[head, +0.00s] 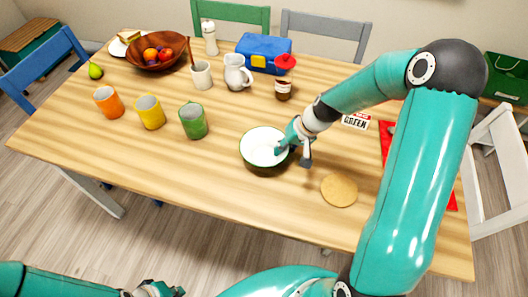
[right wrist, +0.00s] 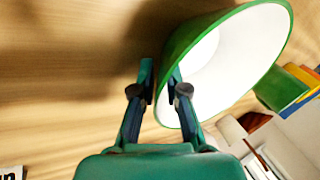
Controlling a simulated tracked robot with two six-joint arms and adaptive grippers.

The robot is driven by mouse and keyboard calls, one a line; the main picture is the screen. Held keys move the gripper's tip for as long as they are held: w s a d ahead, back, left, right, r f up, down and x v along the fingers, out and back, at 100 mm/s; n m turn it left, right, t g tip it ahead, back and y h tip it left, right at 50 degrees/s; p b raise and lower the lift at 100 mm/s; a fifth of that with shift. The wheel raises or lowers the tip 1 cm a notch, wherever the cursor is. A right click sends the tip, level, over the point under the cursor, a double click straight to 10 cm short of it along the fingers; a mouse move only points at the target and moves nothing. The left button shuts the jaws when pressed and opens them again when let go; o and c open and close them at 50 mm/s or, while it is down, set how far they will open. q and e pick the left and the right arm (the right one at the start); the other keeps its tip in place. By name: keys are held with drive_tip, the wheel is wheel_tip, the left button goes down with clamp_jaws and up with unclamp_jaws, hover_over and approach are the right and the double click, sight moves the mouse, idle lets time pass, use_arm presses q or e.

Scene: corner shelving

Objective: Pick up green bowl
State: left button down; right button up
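The green bowl (head: 265,165) has a white inside and a dark green outside. It is near the front middle of the table; I cannot tell if its base touches the wood. In the right wrist view the bowl (right wrist: 225,65) fills the upper right, its green rim passing between my fingers. My right gripper (head: 294,152) is at the bowl's right rim, one finger inside and one outside. In the right wrist view the right gripper (right wrist: 162,75) has its fingertips close together, pinching the bowl's wall. My left gripper (head: 160,290) is at the bottom edge, its fingers partly cut off.
The wooden table (head: 235,205) holds a green mug (head: 194,121), yellow mug (head: 151,113), orange mug (head: 109,102), white pitcher (head: 237,74) and jar (head: 283,90). A round tan disc (head: 339,190) lies right of the bowl. The front left of the table is clear.

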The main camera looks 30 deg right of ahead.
clamp_jaws()
idle(0.3)
